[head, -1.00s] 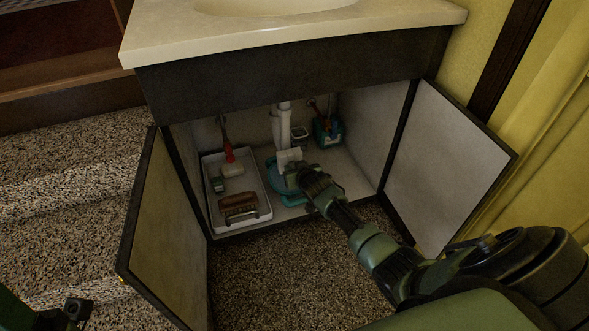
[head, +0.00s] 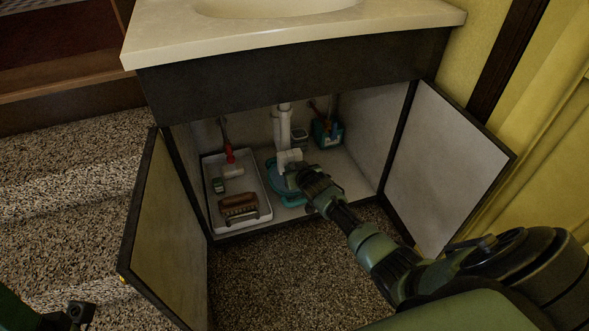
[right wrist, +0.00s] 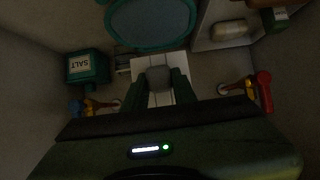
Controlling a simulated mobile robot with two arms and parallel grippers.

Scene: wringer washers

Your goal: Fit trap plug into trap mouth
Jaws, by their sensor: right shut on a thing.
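My right gripper (head: 294,175) reaches into the open cabinet, just in front of the white drain trap (head: 288,158) under the sink. In the right wrist view my right gripper (right wrist: 158,80) is shut on a small grey piece, which looks like the trap plug (right wrist: 158,77). White trap parts (right wrist: 142,67) lie directly behind the plug. The trap mouth is hidden, and I cannot tell whether the plug touches it. At the lower left of the head view, a dark part that looks like my left gripper (head: 78,312) shows; its fingers are unclear.
A teal basin (head: 287,197) sits below the trap. A white tray (head: 265,213) with a brush (head: 238,207) and other items is to its left. A teal salt box (right wrist: 87,67) stands at the back. Open doors (head: 165,235) (head: 455,165) flank the cabinet.

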